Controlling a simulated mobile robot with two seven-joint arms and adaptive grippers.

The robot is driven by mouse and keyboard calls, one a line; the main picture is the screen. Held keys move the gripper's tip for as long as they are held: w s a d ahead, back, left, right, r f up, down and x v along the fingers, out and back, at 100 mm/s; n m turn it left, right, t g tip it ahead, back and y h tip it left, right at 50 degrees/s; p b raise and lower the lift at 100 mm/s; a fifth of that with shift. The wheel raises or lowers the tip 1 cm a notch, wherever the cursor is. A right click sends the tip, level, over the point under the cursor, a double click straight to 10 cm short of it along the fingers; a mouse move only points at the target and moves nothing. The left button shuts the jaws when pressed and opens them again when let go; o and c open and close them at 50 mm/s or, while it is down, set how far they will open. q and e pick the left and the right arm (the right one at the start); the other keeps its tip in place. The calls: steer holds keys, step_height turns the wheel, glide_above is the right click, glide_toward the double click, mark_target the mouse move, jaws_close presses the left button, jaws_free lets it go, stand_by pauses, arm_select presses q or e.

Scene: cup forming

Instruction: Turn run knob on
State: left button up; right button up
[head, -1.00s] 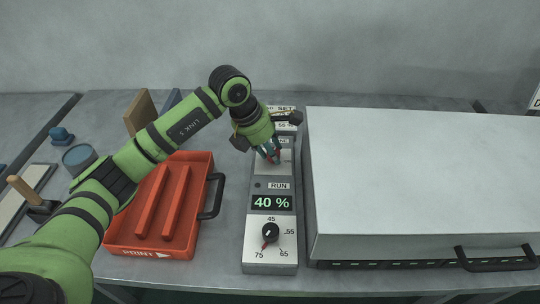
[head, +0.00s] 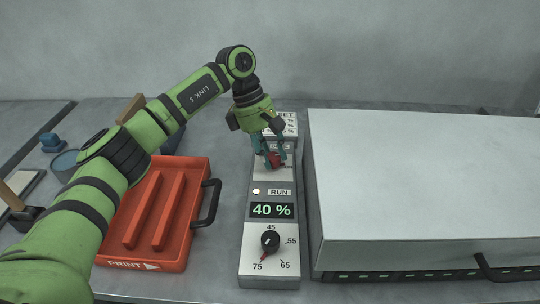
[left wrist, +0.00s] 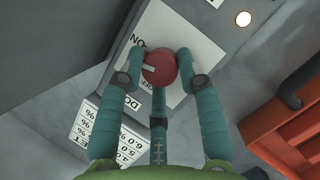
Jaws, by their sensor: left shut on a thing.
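The red run knob (left wrist: 160,67) sits on a pale plate (left wrist: 187,38) of the grey control box; the plate carries the letters "ON" and other partly covered lettering. My left gripper (head: 275,163) comes down on the knob from above. In the left wrist view its teal fingers (left wrist: 161,75) are shut around the knob, which has a pale pointer mark. The RUN lamp (head: 256,191) on the box is lit white, and it glows in the left wrist view (left wrist: 243,19) too. The display (head: 271,210) reads 40 %. My right gripper is not in view.
A black dial (head: 270,241) with a red pointer near 75 is at the box's front. A large white-grey machine (head: 420,180) stands close on the right. A red tray (head: 190,235) with a black handle lies on the left.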

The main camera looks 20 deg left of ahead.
arm_select(q)
steer(key=shift+d+r+m+g, duration=0.1)
steer(key=shift+d+m+g, duration=0.1)
steer(key=shift+m, duration=0.35)
steer(key=shift+d+m+g, duration=0.1)
steer(key=shift+m+g, duration=0.1)
steer(key=shift+m, duration=0.85)
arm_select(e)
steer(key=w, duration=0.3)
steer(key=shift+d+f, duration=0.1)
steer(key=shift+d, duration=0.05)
arm_select(q)
steer(key=shift+g, duration=0.3)
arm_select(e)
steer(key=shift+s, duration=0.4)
arm_select(q)
steer(key=o, duration=1.1)
steer(key=shift+a, duration=0.1)
steer(key=shift+a+r, duration=0.1)
steer(key=v, duration=1.1)
steer(key=shift+r, duration=0.45)
